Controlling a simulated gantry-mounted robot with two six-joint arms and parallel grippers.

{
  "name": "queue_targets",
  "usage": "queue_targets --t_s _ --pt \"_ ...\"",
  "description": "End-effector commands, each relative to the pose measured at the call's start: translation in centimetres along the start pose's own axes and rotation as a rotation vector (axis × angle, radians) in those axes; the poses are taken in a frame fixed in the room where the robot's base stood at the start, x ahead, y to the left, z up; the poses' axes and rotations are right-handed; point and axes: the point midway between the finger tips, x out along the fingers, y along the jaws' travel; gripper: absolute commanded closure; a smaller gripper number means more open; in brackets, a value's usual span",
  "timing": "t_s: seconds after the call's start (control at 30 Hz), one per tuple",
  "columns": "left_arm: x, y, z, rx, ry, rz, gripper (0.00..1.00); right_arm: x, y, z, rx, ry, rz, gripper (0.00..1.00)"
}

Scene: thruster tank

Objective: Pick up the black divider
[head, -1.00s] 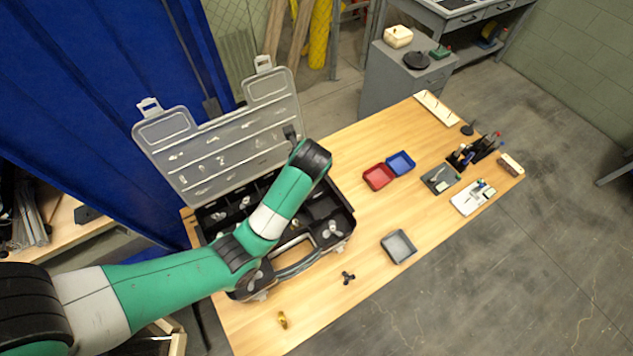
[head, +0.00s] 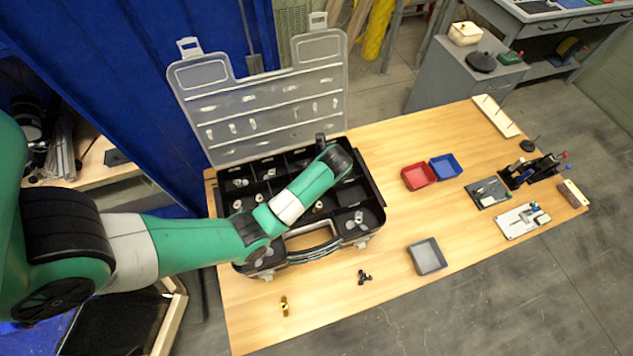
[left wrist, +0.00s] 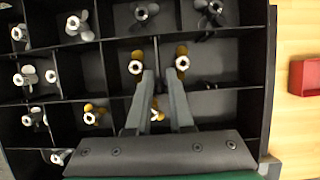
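The black case (head: 372,195) lies open on the table, split into compartments by thin black dividers. In the left wrist view, a divider (left wrist: 156,52) runs up from between the fingertips of my left gripper (left wrist: 159,76). The two fingers stand apart with a narrow gap, and an orange and white propeller (left wrist: 157,114) shows through it. I cannot tell how deep the tips are or whether they touch the divider. In the head view my left wrist is over the case and hides the fingers. My right gripper is not in view.
Several small propellers (left wrist: 78,24) sit in compartments around the fingers. The clear lid (head: 265,110) stands up behind the case. A red bin (head: 418,176), blue bin (head: 446,167) and grey tray (head: 427,257) are to the right. Two loose propellers (head: 364,277) (head: 284,306) lie in front.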

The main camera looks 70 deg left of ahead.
Motion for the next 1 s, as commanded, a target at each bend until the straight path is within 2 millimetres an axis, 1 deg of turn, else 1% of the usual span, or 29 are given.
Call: queue_targets --t_s 0.2,0.3,0.57,0.6,0.67,0.7,1.0 --pt "3.7 0.4 0.2 -0.001 0.001 0.002 0.8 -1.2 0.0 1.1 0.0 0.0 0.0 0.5" --pt "4.8 0.3 0.3 -0.001 0.001 0.001 0.8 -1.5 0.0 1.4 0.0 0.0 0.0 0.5" --pt "5.0 0.3 0.4 0.0 0.0 -0.001 0.8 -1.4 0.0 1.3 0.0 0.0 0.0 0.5" --pt "5.0 0.3 0.4 0.0 0.0 -0.001 0.87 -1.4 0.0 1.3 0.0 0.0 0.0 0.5" --pt "5.0 0.3 0.4 0.0 0.0 -0.001 0.98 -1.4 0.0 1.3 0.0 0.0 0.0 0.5" --pt "5.0 0.3 0.4 0.0 0.0 -0.001 1.0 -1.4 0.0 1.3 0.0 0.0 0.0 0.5" --pt "5.0 0.3 0.4 0.0 0.0 -0.001 1.0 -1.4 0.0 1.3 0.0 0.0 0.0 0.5"
